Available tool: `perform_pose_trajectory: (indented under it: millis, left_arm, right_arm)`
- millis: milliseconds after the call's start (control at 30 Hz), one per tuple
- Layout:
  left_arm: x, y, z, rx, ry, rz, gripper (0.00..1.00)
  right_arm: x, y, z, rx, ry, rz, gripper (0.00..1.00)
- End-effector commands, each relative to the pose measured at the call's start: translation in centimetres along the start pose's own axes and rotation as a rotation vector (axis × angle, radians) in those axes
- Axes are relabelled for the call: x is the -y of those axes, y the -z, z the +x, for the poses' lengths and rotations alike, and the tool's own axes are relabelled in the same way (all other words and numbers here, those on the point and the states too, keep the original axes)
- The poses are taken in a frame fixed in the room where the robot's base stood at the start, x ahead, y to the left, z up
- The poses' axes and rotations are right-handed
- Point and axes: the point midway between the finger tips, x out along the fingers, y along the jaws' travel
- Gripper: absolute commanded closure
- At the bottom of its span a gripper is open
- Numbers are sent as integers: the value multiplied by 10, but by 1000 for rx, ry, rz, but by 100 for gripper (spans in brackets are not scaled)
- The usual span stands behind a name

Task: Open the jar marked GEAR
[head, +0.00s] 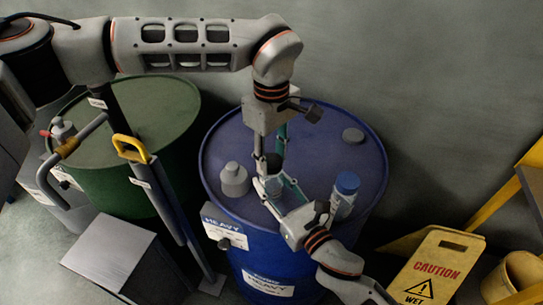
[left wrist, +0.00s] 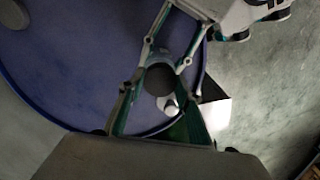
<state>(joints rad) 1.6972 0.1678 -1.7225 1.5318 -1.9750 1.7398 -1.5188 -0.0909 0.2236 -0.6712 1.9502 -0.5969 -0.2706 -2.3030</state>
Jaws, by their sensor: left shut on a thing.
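A small jar (head: 271,187) stands upright on top of the blue drum (head: 225,140); its marking cannot be read. My left gripper (head: 269,172) comes down from above and is shut on the top of this jar, with a finger on each side. In the left wrist view the jar's dark round top (left wrist: 159,79) shows between the fingers. My right gripper (head: 278,192) reaches in from the lower right, its fingers beside the jar's body. Whether they press on it cannot be told. The fingers hide much of the jar.
A grey jar (head: 235,180) stands left of the grippers and a blue-capped bottle (head: 345,190) right of them. A flat grey cap (head: 353,135) lies at the drum's back. A green drum (head: 165,105) stands left, a yellow caution sign (head: 435,268) lower right.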

Motion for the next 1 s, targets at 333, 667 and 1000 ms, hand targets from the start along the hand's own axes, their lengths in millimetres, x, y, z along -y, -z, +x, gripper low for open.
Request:
perform_pose_trajectory:
  millis: [333,667,1000]
  left_arm:
    - [0,1,0,-1,-1,-615,92]
    - [0,0,-1,-1,0,-1207,92]
    - [0,0,-1,-1,0,-1821,92]
  right_arm:
    - [0,0,0,-1,1,0,100]
    - [1,0,0,-1,1,0,100]
    - [1,0,0,-1,1,-1,100]
